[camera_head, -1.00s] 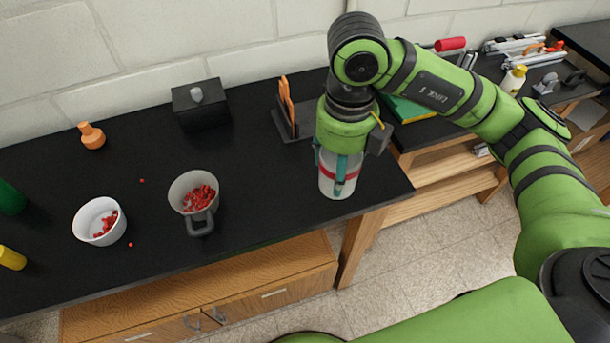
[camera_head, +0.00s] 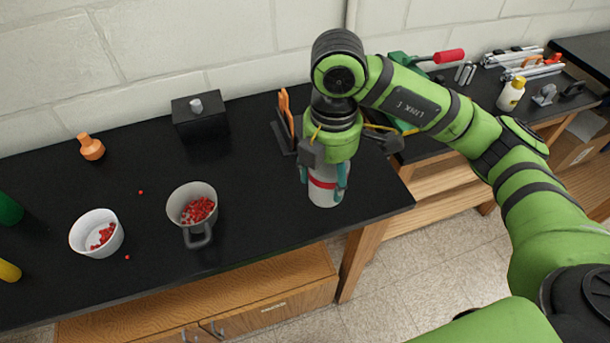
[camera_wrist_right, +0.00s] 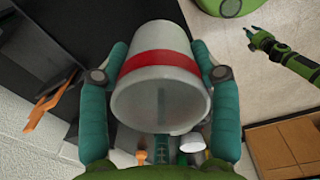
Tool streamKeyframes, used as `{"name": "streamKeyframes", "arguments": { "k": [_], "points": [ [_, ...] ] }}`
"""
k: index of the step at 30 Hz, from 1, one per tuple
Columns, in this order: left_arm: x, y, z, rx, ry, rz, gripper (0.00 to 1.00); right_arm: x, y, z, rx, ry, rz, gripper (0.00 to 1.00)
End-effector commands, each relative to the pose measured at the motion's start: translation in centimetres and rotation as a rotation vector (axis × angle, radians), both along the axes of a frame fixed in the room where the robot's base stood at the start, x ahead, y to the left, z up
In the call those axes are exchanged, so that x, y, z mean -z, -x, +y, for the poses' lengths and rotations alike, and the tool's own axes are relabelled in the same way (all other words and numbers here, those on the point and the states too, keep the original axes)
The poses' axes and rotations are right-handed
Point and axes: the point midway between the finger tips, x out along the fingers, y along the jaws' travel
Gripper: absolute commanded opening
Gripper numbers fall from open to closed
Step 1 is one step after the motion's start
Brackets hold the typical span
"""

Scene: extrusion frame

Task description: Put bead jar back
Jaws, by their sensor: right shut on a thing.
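The bead jar (camera_head: 322,197) is a pale translucent jar with a red band, at the right end of the black bench in the head view. My right gripper (camera_head: 323,178) is shut around it, one teal finger on each side. The jar also fills the middle of the right wrist view (camera_wrist_right: 160,98), between the fingers. I cannot tell whether its base touches the bench. A grey handled cup (camera_head: 192,205) and a white bowl (camera_head: 97,236) hold red beads to its left.
An orange-handled tool in a dark holder (camera_head: 284,120) is behind the jar. Loose beads lie near the bowl. Bench between cup and jar is clear.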

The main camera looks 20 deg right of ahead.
Motion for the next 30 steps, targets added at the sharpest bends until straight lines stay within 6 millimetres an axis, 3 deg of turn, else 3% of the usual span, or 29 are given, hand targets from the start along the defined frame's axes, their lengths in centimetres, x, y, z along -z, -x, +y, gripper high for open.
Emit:
{"name": "streamKeyframes", "arguments": {
  "k": [6, 12, 17, 24, 30],
  "points": [
    [-1.6, 0.0, 0.1, -0.001, -0.002, 0.000, 0.40, 2.7, -5.0, 0.9, 0.003, -0.001, 0.004, 0.28],
    [-2.2, 0.0, 0.2, -0.001, -0.003, -0.001, 0.40, 4.5, -7.8, 1.4, -0.001, 0.000, 0.001, 0.28],
    [-2.6, 0.0, 0.3, -0.001, -0.003, -0.001, 0.40, 5.3, -8.3, 1.4, -0.002, 0.001, 0.002, 0.28],
    [-4.0, 0.0, 0.3, -0.001, -0.004, -0.001, 0.40, 8.5, -8.3, 1.4, -0.002, 0.000, 0.003, 0.28],
    [-3.9, 0.0, 0.3, -0.001, -0.003, -0.001, 0.40, 9.1, -8.4, 1.5, -0.004, 0.000, -0.002, 0.28]
  ]
}}
